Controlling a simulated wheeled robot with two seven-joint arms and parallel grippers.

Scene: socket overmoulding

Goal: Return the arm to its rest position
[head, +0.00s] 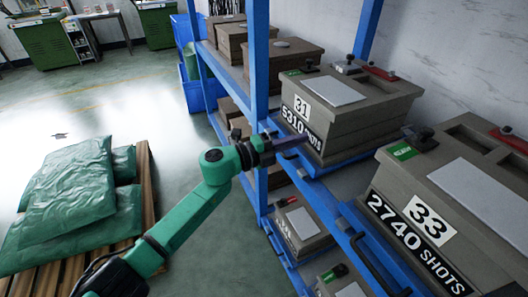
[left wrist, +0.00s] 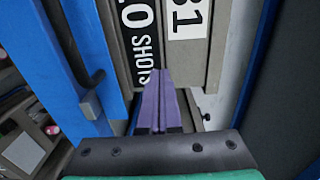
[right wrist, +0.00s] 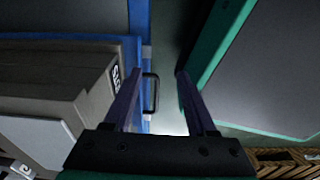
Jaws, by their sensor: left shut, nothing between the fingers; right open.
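My left arm (head: 190,215), green with black joints, reaches in from the lower left of the head view toward the blue rack. Its gripper (head: 298,143) is shut and empty, with its fingertips just in front of the box marked 31 (head: 335,118). In the left wrist view the purple fingers (left wrist: 160,100) are pressed together, pointing at that box's label; whether they touch it I cannot tell. My right gripper (right wrist: 157,80) is open and empty in the right wrist view, with a grey box (right wrist: 60,100) to its left. The right arm does not show in the head view.
The blue rack (head: 258,60) holds several grey boxes, including one marked 33 (head: 460,190). A black handle (right wrist: 151,92) shows ahead of the right gripper. Green bags (head: 75,195) lie on a wooden pallet (head: 146,190) at left. Open floor lies behind.

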